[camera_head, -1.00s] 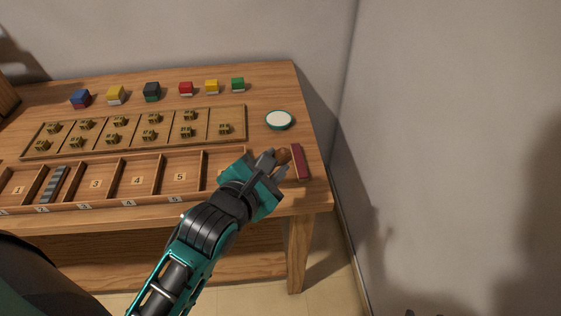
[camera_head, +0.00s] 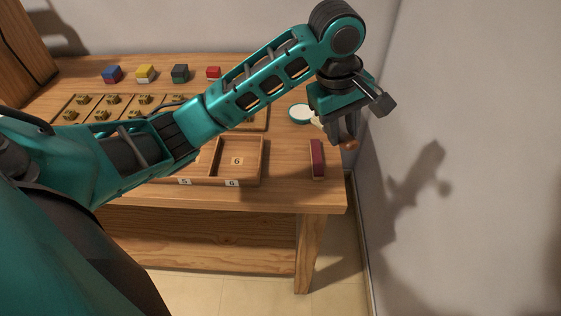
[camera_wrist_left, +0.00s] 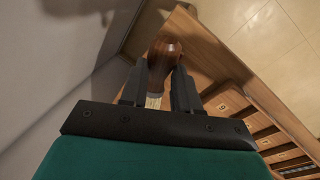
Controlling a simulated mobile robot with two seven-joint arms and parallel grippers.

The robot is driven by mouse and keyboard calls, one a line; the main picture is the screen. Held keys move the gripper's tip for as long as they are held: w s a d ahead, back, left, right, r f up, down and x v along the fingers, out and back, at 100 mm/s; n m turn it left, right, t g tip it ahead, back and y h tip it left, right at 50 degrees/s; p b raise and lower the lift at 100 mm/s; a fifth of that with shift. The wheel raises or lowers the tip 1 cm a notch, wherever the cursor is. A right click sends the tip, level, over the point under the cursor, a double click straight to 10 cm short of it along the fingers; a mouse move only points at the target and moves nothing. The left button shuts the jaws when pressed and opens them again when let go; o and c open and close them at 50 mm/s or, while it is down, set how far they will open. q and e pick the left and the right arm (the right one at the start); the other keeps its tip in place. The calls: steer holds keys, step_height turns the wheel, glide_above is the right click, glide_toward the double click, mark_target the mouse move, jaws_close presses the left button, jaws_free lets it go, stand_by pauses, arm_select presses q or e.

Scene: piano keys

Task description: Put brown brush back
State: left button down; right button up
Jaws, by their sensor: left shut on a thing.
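My left gripper (camera_head: 344,132) is raised above the right end of the table, near the wall. It is shut on the brown brush (camera_head: 350,144), whose rounded brown end shows below the fingers. In the left wrist view, the brush's brown handle (camera_wrist_left: 164,56) sits between the two dark fingers, and a small pale part shows below it. Most of the brush is hidden by the fingers in the head view. My right gripper is not in view.
A dark red block (camera_head: 317,158) lies near the table's right edge. A round white dish with a teal rim (camera_head: 300,113) stands behind it. The numbered wooden tray (camera_head: 264,160) lies to the left; its compartment 6 is empty. The wall (camera_head: 440,110) is close on the right.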

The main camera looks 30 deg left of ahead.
arm_select(q)
steer(key=s+a+r+m+t+y+b, duration=0.1)
steer(key=a+r+m+y, duration=0.1)
steer(key=a, duration=0.4)
steer(key=s+a+r+m+y, duration=0.2)
steer(key=a+r+m, duration=0.1)
steer(key=a, duration=0.3)
steer(key=f+b, duration=0.3)
steer(key=f, duration=1.2)
steer(key=shift+w, duration=0.2)
step_height(320, 180, down, 5)
steer(key=shift+f+b, duration=0.1)
steer(key=shift+b, duration=0.5)
steer(key=c, duration=0.8)
jaws_free()
steer(key=shift+r, duration=0.25)
steer(key=p+v, duration=0.3)
steer(key=v, duration=0.8)
steer(key=shift+s+r, duration=0.3)
steer(key=shift+r, duration=0.05)
